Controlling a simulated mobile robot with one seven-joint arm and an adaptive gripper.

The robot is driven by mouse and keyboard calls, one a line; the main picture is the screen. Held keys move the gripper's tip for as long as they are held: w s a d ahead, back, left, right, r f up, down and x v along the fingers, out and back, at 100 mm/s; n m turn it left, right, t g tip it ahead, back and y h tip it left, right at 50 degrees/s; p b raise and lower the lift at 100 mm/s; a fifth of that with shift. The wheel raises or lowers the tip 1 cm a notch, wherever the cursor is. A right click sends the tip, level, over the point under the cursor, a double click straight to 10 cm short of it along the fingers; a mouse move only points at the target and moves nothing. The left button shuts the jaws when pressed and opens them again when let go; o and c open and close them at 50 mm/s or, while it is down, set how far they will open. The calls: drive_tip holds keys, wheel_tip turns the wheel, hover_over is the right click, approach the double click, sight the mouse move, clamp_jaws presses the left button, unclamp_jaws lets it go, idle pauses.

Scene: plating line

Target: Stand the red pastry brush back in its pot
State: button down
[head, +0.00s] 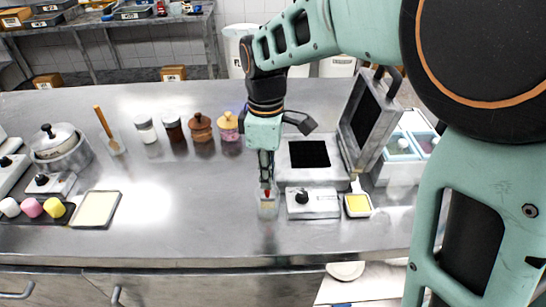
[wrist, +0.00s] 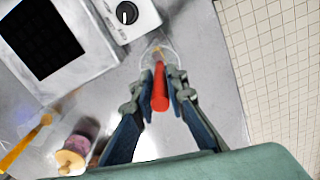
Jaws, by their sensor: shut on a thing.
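The red pastry brush (wrist: 160,88) is between the fingers of my gripper (wrist: 161,76), which is shut on its handle. In the head view, my gripper (head: 266,172) points down at the front of the steel counter, left of the press. A clear pot (head: 268,208) stands directly below it, and a bit of the red brush (head: 267,192) shows at the pot's mouth. In the wrist view, the brush's far end overlaps the round rim of the pot (wrist: 175,50). How deep the brush reaches is hard to tell through the clear wall.
Right of the pot are a control box (head: 313,204), an open-lidded press (head: 290,172) and a small yellow-filled dish (head: 358,204). Several jars (head: 200,127) stand behind to the left. The counter (head: 190,205) left of the pot is clear.

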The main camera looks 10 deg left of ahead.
drive_tip(key=c, duration=1.8)
unclamp_jaws()
drive_tip(key=shift+c, duration=0.2)
drive_tip(key=shift+r, duration=0.15)
wheel_tip(320, 180, up, 12)
drive_tip(key=shift+f, duration=0.1)
